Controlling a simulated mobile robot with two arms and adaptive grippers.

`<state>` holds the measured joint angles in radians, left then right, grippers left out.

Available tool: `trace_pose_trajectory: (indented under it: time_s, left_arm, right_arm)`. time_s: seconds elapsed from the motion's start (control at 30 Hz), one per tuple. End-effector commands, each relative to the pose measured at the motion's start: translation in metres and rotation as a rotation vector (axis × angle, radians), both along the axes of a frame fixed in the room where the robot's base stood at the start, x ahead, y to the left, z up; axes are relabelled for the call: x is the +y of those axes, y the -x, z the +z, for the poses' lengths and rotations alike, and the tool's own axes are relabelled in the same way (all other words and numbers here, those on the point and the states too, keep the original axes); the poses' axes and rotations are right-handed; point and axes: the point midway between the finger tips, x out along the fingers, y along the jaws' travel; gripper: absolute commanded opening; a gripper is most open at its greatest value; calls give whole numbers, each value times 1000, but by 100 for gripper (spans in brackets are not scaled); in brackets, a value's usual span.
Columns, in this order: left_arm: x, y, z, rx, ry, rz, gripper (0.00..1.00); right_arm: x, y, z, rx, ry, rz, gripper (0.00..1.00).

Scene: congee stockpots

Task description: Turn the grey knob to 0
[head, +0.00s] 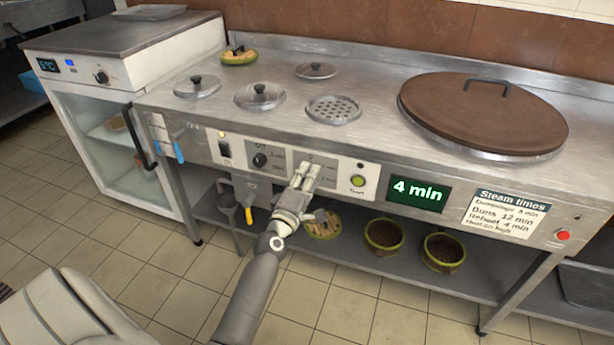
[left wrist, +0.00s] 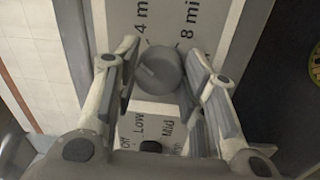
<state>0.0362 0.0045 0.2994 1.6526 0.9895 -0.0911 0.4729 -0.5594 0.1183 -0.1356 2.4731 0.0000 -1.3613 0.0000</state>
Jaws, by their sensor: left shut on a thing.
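The grey knob (left wrist: 160,72) shows in the left wrist view, between the words "4 min" and "8 min" on a pale dial plate. Its pointer direction is hard to make out. My left gripper (head: 307,172) reaches the control panel in the head view, and its fingers hide the knob there. The left wrist view shows the two fingers (left wrist: 160,90) on either side of the knob, shut on it. A small mark that looks like a 0 shows above the fingers in the head view. The green display (head: 418,193) reads "4 min". My right gripper is out of view.
A black knob (head: 260,160) sits left of the gripper and a green-lit button (head: 357,181) sits right of it. A red button (head: 563,235) is at the far right. A large brown lid (head: 480,112) lies on the counter. Pots (head: 384,236) stand on the shelf below.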

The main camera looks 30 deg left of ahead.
Motion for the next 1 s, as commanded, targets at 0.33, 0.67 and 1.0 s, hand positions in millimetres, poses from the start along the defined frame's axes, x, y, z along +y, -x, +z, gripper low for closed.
trace_pose_trajectory:
  time_s: [0.33,0.67,1.0]
  left_arm:
    - [0,0,2,-75,320,2,15]
    - [0,0,2,-133,557,4,15]
    - [0,0,2,-162,677,3,15]
  right_arm:
    - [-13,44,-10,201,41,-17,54]
    - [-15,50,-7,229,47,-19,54]
    - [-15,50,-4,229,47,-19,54]
